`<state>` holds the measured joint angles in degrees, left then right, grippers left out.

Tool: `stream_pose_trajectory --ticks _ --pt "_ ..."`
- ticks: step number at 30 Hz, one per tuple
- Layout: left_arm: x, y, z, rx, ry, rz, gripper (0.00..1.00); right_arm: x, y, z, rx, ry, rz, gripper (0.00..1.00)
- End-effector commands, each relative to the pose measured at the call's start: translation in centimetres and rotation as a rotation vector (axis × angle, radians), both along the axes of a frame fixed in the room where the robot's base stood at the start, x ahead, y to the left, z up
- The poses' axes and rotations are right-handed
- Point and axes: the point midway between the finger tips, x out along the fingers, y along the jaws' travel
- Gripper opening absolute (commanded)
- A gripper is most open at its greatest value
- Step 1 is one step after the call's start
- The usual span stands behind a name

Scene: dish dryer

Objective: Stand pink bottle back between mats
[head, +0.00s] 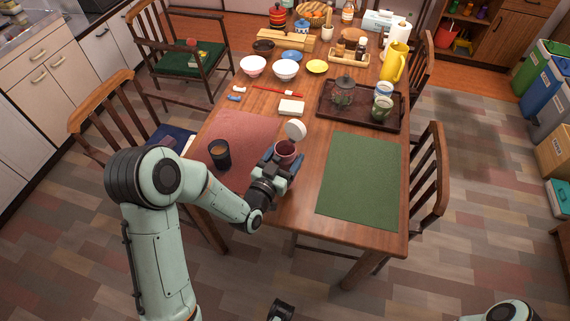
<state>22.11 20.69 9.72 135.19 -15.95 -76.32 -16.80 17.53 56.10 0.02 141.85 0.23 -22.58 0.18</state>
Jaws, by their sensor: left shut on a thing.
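The pink bottle (285,148) is a dull pink, open-topped vessel, with a round white lid (295,130) at its far edge. My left gripper (286,167) is shut on it from the near side. The bottle looks roughly upright, over the strip of bare wood between the mats. Whether its base touches the table is hidden by the gripper. The red mat (250,125) lies to the left and the green mat (360,180) to the right. A dark piece at the bottom edge seems to be my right gripper (281,311); its jaws are unclear.
A dark cup (219,154) stands on the red mat, left of my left gripper. A brown tray (330,117) with a glass pot and cups lies behind the green mat. A white block (291,107) and bowls stand farther back. The green mat is clear.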

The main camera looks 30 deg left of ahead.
Motion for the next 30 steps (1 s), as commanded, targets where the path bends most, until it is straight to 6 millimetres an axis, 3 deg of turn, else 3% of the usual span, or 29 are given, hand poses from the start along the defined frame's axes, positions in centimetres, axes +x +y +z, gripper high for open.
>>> stream_pose_trajectory --ticks 6,20,21,23,30 --pt "0.0 0.0 -3.1 -0.002 0.002 0.000 0.00 0.1 0.0 -0.3 -0.001 -0.005 -0.001 0.00" --pt "0.0 0.0 -3.7 0.000 -0.001 0.000 0.00 0.3 0.0 -0.8 -0.002 -0.011 -0.002 0.00" --pt "0.0 0.0 -3.8 -0.001 0.002 0.000 0.78 0.3 0.0 -0.8 -0.002 -0.014 -0.003 0.00" --pt "0.0 0.0 -3.7 -0.001 0.002 0.000 0.98 0.3 0.0 -0.7 -0.002 -0.013 -0.003 0.00" --pt "0.0 0.0 -3.7 -0.001 0.002 0.000 1.00 0.3 0.0 -0.6 -0.001 -0.012 -0.003 0.00"
